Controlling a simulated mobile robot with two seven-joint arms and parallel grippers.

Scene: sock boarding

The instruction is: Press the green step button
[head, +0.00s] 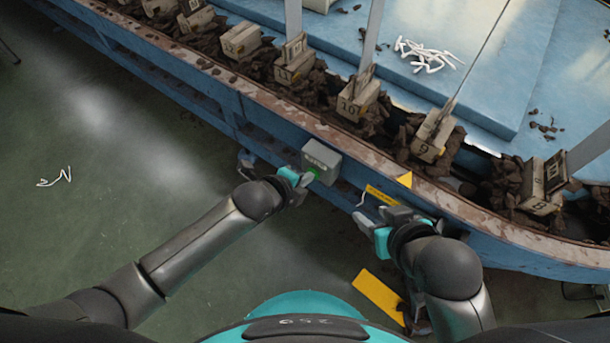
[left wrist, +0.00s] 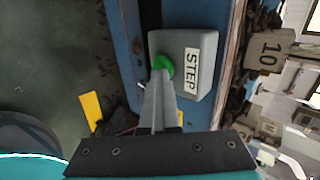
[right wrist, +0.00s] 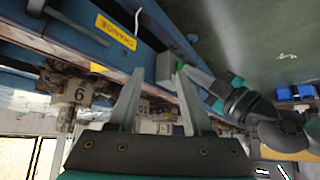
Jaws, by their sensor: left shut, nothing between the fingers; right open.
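The green step button (left wrist: 163,66) sits on a grey box labelled STEP (left wrist: 190,50), fixed to the side of the blue machine frame. In the head view the box (head: 321,158) is at the middle, with a bit of green (head: 314,171) showing below it. My left gripper (head: 305,180) is shut and empty, its tips at the button. In the left wrist view the closed fingertips (left wrist: 159,76) overlap the button's lower edge; I cannot tell whether they press it. My right gripper (head: 363,221) is open and empty, right of the box. The box (right wrist: 178,70) also shows in the right wrist view.
A blue oval machine carries numbered blocks, such as block 10 (head: 358,98) and block 9 (head: 433,135), amid brown socks. A yellow CHANGE label (right wrist: 116,31) is on the frame. White string-like pieces lie on the blue top (head: 425,55) and floor (head: 55,178). The left floor is mostly clear.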

